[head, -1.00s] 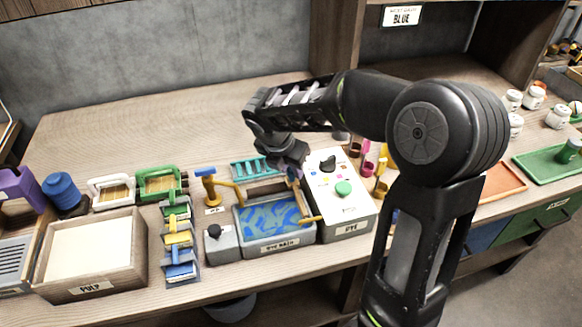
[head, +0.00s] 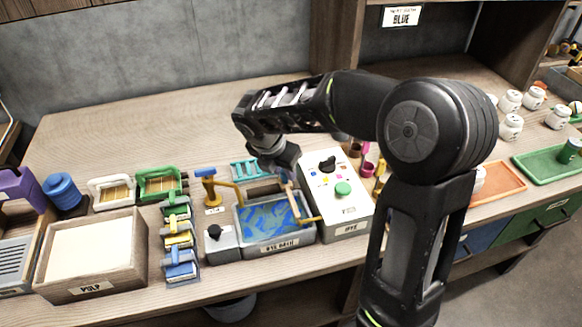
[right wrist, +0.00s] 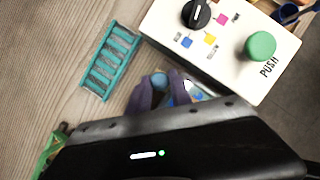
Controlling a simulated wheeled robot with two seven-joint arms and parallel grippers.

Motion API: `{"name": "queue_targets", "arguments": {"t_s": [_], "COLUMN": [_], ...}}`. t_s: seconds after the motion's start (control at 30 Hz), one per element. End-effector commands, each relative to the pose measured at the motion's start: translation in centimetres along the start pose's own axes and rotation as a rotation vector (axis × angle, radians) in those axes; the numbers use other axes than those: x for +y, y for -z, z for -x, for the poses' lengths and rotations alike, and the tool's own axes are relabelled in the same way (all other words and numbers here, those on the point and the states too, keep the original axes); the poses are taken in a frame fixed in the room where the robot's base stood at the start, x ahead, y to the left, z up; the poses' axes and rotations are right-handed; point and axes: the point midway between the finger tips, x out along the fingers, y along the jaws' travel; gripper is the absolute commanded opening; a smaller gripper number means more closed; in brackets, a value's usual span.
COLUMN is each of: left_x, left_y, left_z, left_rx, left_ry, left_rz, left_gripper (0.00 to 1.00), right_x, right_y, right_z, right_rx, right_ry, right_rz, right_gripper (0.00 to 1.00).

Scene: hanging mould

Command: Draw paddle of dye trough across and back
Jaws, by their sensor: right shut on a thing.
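The dye trough (head: 275,247) is a grey box labelled DYE BATH. My right gripper (head: 289,172) is over the trough's back right part, pointing down. In the right wrist view, its purple fingers (right wrist: 165,92) are closed around a round blue knob (right wrist: 158,79), which looks like the top of the paddle's handle. Below the gripper, a slim tan paddle shaft (head: 291,196) runs down toward the liquid. The paddle's lower end is hard to make out. My left gripper is not in view.
The white DYE box (head: 340,205), with a green button and black knob, stands close to the trough's right. A teal rack (head: 245,169) lies behind.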

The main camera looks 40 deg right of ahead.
Motion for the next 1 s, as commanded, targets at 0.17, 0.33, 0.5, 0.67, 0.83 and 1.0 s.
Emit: {"name": "queue_targets", "arguments": {"t_s": [0.17, 0.33, 0.5, 0.67, 0.83, 1.0], "left_x": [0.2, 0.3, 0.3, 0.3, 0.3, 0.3], "left_y": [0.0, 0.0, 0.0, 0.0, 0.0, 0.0], "left_z": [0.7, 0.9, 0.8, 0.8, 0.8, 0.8], "left_rx": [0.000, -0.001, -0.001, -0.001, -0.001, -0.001], "left_ry": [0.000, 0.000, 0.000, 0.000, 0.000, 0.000], "left_rz": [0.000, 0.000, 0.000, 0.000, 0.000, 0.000], "left_gripper": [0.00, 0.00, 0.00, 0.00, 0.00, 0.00], "right_x": [3.5, 5.2, 5.5, 5.5, 5.5, 5.4], "right_y": [3.1, 4.8, 5.0, 5.1, 5.1, 5.0], "right_z": [1.5, 2.1, 2.2, 2.2, 2.2, 2.1], "right_rx": [0.001, 0.000, 0.002, 0.002, 0.002, 0.001], "right_ry": [-0.007, -0.006, -0.009, -0.011, -0.009, -0.006], "right_rz": [0.009, 0.004, 0.001, 0.002, 0.002, 0.002], "right_gripper": [0.00, 0.00, 0.00, 0.27, 0.41, 0.46]}}
